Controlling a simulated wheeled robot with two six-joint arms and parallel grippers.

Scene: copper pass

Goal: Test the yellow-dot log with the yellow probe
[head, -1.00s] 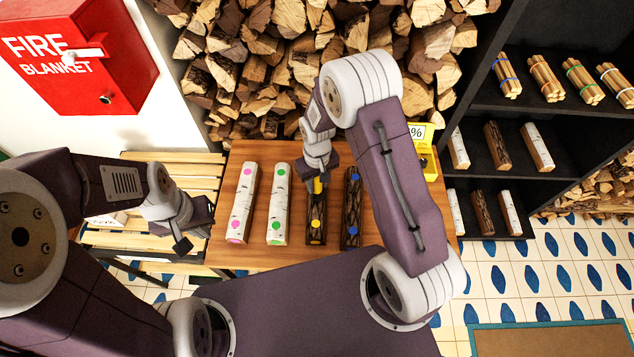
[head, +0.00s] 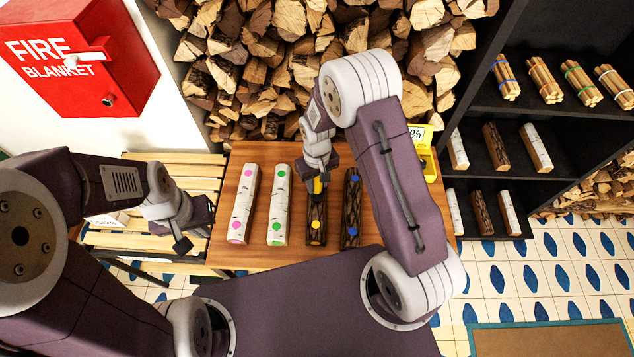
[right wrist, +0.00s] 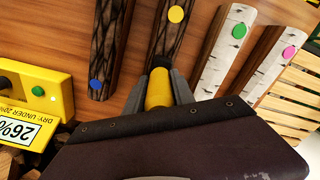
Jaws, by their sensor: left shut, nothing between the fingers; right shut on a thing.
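The yellow-dot log (head: 316,226) is dark-barked and lies on the wooden table, with a yellow dot near its front end. It also shows in the right wrist view (right wrist: 170,42). My right gripper (head: 318,180) is shut on the yellow probe (right wrist: 159,88), over the far part of this log. The probe's black tip points at the log's bark; I cannot tell whether it touches. Its yellow body also shows in the head view (head: 317,187). My left gripper (head: 196,228) is shut and empty at the left, over the slatted bench beside the table.
White logs with pink (head: 241,205) and green (head: 278,205) dots lie left of the yellow-dot log. A dark blue-dot log (head: 351,208) lies right of it. A yellow meter box (right wrist: 38,92) reading 26% stands on the table's right. Dark shelves (head: 480,135) rise further right.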

